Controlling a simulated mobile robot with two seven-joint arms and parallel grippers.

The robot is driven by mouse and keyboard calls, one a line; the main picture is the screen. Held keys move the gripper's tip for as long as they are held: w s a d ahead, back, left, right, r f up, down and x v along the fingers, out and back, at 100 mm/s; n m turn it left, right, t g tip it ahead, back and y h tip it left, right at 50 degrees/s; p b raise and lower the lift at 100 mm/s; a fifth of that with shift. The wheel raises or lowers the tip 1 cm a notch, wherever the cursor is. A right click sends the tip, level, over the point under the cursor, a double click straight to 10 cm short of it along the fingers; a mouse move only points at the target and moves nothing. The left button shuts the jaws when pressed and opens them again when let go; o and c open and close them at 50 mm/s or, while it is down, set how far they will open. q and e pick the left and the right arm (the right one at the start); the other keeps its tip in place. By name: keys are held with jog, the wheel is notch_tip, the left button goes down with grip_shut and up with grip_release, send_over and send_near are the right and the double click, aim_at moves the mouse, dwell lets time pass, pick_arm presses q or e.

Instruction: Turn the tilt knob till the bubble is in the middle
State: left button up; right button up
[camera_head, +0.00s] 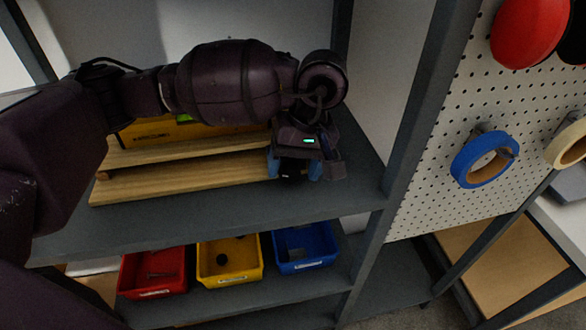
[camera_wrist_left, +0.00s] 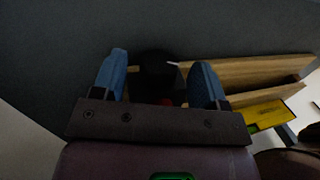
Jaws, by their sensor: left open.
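A yellow spirit level (camera_head: 150,131) lies on a wooden tilt stand (camera_head: 160,184) on the grey shelf. My arm covers much of the level. A bit of its green vial (camera_head: 184,118) shows, but I cannot make out the bubble. The black tilt knob (camera_head: 291,174) is at the stand's right end. My left gripper (camera_head: 295,172) is open, with one blue finger on each side of the knob. In the left wrist view the dark knob (camera_wrist_left: 155,70) sits between the fingers (camera_wrist_left: 160,78); contact cannot be told. The level's yellow end (camera_wrist_left: 265,116) shows at the right.
Red (camera_head: 152,272), yellow (camera_head: 229,261) and blue (camera_head: 304,248) bins stand on the shelf below. A grey upright post (camera_head: 412,110) rises just right of the stand. Beyond it, a white pegboard (camera_head: 440,150) holds a blue tape roll (camera_head: 464,160). The shelf's front strip is clear.

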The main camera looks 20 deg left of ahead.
pick_arm(q)
jog(key=v, duration=0.9)
jog(key=shift+r, duration=0.3)
jog(key=shift+o, duration=0.2)
jog(key=shift+d, duration=0.1)
